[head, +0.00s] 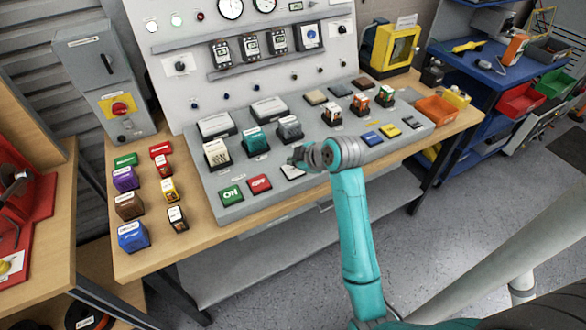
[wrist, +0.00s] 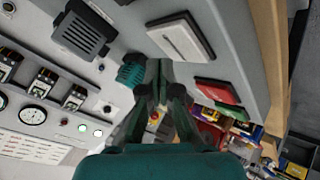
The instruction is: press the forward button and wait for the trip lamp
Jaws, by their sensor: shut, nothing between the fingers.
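My gripper (head: 300,156) is shut and empty over the console, beside a white flat button (head: 292,172). The closed fingers also show in the wrist view (wrist: 158,76), with the white button (wrist: 180,41) above them in the picture. I cannot see whether they touch it, and its label is too small to read as forward. A green ON button (head: 231,194) and a red OFF button (head: 260,184) lie left of it. The upright panel has pale lamps (head: 176,20) and a dark red lamp (head: 200,16); I cannot tell which is the trip lamp.
A teal block (head: 255,141), a grey block (head: 290,129) and a white-faced block (head: 217,153) stand on the console behind my gripper. Several coloured blocks stand on the bench at left, by a grey switch box (head: 95,75). An orange bin (head: 436,110) is at right.

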